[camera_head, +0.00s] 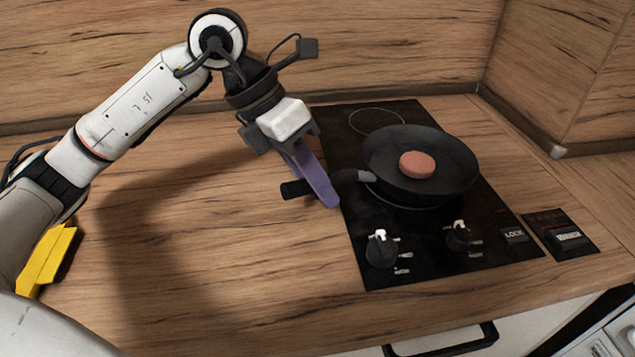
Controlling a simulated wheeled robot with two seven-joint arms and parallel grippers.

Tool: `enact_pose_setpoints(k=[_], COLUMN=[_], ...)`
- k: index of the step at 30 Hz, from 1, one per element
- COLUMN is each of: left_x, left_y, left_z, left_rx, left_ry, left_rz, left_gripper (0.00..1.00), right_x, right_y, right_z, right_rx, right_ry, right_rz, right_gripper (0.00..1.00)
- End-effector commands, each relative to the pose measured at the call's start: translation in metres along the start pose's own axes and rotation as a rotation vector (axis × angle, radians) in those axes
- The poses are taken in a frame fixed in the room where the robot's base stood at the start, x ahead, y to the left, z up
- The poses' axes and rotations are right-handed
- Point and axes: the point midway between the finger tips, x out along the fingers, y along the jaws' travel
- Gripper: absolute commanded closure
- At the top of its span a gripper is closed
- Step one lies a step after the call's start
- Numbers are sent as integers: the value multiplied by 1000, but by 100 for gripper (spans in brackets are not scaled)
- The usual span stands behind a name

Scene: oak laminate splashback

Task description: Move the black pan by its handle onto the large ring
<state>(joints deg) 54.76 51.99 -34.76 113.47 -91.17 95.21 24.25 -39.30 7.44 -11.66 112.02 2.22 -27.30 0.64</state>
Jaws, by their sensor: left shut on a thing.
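The black pan (445,165) is over the right part of the black cooktop, with a round pinkish-brown patty (417,165) inside it. Its handle (299,188) points left past the cooktop's edge. My left gripper (325,190) comes from above left and is shut on the handle, with its purple fingers around it. A large ring (397,204) shows partly under the pan; the pan hides the rest. I cannot tell whether the pan touches the glass. A smaller ring (377,121) at the back left of the cooktop is bare. My right gripper is not in view.
The cooktop (420,265) has two black knobs (381,249) (458,236) at its front and a LOCK label. A small black switch panel (562,234) lies to its right. Wooden walls stand behind and at right. The counter (220,260) left of the cooktop is clear.

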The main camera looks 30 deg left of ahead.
Motion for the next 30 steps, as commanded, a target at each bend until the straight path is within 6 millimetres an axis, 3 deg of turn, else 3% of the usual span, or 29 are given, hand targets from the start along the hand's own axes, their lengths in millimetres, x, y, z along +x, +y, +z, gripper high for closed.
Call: enact_pose_setpoints(k=[21, 22, 25, 30], left_x=[4, 4, 5, 5], left_y=[2, 2, 2, 2], left_z=[-1, -1, -1, -2], left_rx=[3, 3, 2, 1], left_ry=[-7, -7, -5, -3], left_rz=[0, 0, 0, 0], left_gripper=[100, 77, 60, 58], right_x=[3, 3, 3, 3], right_y=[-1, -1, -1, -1], right_z=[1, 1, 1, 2], right_rx=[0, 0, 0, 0], right_ry=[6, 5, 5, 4], right_rz=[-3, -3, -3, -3], right_gripper=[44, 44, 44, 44])
